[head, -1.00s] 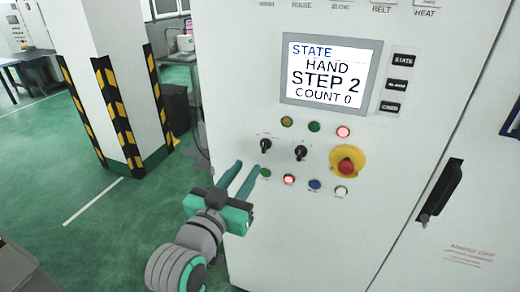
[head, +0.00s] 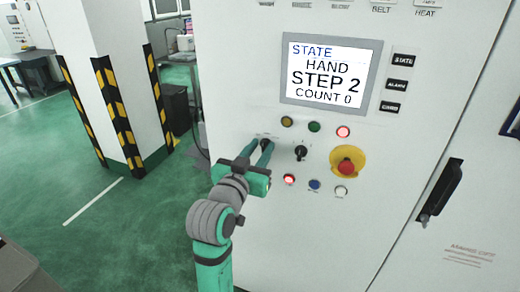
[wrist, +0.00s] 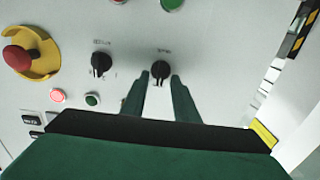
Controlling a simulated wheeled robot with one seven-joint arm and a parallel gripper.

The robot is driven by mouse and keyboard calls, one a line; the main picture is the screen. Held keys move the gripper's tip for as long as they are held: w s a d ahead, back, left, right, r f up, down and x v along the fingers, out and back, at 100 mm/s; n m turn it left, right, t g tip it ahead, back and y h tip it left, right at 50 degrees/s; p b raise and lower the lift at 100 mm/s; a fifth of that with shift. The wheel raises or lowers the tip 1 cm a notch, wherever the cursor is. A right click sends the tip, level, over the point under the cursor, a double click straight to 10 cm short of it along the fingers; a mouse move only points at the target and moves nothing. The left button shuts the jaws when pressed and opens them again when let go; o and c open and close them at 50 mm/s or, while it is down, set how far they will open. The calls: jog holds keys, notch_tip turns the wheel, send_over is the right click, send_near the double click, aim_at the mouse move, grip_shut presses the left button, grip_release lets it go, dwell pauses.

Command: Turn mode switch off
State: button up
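Two black rotary switches sit on the grey cabinet panel; their labels are too small to read. The left switch is mostly hidden by my fingers in the head view, but shows in the wrist view (wrist: 160,70), its knob pointing roughly along my fingers. The right switch (head: 301,152) stands clear, and also shows in the wrist view (wrist: 101,63). My gripper (head: 259,147) is open, its green fingers (wrist: 160,82) pointing at the panel. The fingertips lie on either side of the left switch; I cannot tell whether they touch it.
A red emergency stop (head: 346,167) on a yellow base is to the right. Small buttons and lamps surround the switches, including a lit red one (head: 289,180). The screen (head: 331,72) reads HAND, STEP 2, COUNT 0. A black door handle (head: 440,190) juts out at right.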

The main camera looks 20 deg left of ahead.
grip_shut()
jog(key=shift+n, duration=0.3)
jog(key=n, duration=0.3)
jog(key=shift+a+n, duration=0.15)
jog(key=shift+n, duration=0.25)
jog(key=shift+a+f+n, duration=0.1)
jog(key=shift+n, duration=1)
jog(key=shift+a+f+n, duration=0.1)
jog(key=shift+n, duration=1)
grip_release()
